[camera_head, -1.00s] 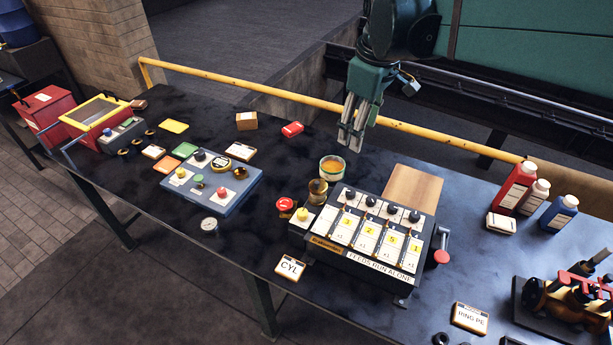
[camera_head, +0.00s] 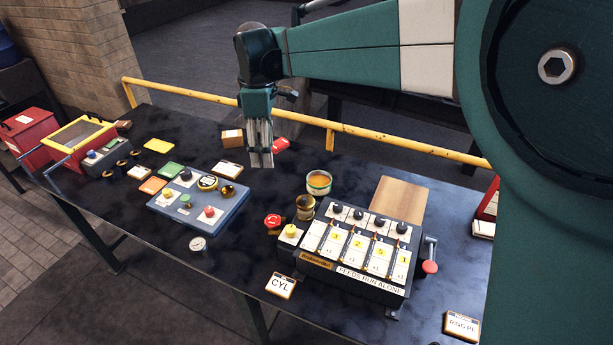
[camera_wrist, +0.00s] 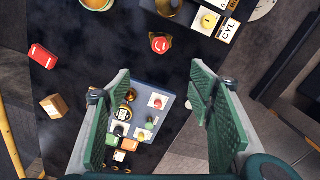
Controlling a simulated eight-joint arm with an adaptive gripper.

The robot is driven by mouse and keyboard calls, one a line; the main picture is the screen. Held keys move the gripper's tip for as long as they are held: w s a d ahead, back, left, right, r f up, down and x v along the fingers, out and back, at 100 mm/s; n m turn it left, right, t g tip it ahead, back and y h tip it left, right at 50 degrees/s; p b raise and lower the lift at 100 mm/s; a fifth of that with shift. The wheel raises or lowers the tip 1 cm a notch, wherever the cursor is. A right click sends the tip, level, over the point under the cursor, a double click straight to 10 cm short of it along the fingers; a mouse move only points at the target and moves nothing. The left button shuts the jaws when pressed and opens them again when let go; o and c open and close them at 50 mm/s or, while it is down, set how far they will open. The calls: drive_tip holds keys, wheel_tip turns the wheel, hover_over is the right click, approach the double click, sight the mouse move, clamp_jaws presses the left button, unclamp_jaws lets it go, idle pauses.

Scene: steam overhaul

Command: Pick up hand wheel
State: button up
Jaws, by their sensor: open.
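No part is plainly recognisable as the hand wheel. A red round knob with white marks (camera_head: 272,221) lies on the table left of the white-topped feed box; it also shows in the wrist view (camera_wrist: 161,43). A dark brass round piece (camera_head: 227,190) sits at the right end of the blue control panel (camera_head: 178,214). Which of these, if either, is the hand wheel I cannot tell. My gripper (camera_head: 260,164) points down above the table, behind the blue panel. In the wrist view my gripper (camera_wrist: 160,85) has its fingers wide apart with nothing between them.
The feed box (camera_head: 355,248) stands right of centre, with a tin (camera_head: 319,182) and brass cup (camera_head: 305,207) beside it.

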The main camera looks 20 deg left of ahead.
hover_over(273, 220)
wheel_tip(273, 220, down, 24)
drive_tip(key=shift+r, duration=0.1)
drive_tip(key=shift+a+f, duration=0.1)
drive_tip(key=shift+f, duration=1.25)
drive_tip(key=shift+f, duration=0.1)
drive_tip(key=shift+f, duration=2.5)
drive_tip(key=shift+c, duration=0.7)
drive_tip(key=c, duration=1)
